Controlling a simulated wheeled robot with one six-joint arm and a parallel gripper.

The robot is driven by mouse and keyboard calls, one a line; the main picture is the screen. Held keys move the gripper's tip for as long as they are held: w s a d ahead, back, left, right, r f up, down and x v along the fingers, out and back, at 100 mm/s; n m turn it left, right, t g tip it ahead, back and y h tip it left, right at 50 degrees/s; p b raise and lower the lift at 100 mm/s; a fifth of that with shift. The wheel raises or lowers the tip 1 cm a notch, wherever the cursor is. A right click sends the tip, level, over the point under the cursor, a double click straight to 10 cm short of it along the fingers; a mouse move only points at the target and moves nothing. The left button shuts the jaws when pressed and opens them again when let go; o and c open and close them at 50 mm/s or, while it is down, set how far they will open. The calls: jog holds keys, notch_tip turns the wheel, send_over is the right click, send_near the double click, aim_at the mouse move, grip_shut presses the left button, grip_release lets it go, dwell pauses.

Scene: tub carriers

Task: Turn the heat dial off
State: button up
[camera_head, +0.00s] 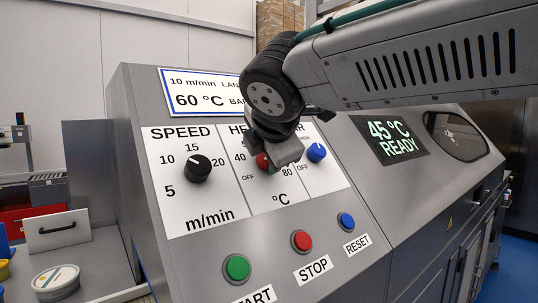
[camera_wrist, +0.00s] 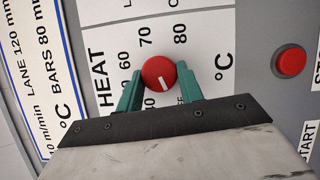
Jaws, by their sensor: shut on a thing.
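The red heat dial (camera_wrist: 160,73) sits on a white panel marked HEAT, with 60, 70 and 80 in view. My gripper (camera_wrist: 161,79) has its green fingers on both sides of the dial, shut on it. The dial's white mark points down and slightly right in the wrist view, towards the side where the partly covered OFF label (camera_wrist: 184,99) is, but not squarely at it. In the head view the dial (camera_head: 263,161) is partly hidden behind my gripper (camera_head: 272,158).
The black speed dial (camera_head: 197,168) is to the left and the blue dial (camera_head: 316,152) is close on the right. Green (camera_head: 237,267), red (camera_head: 302,240) and blue (camera_head: 346,221) buttons lie below. The display (camera_head: 391,137) reads 45 °C READY. A sign (camera_head: 195,92) shows 60 °C.

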jog(key=shift+r, duration=0.25)
jog(key=o, duration=0.9)
jog(key=shift+w+d, duration=0.1)
jog(key=shift+o, duration=0.5)
jog(key=shift+f, duration=0.1)
jog(key=v, duration=0.7)
jog(key=shift+s, duration=0.4)
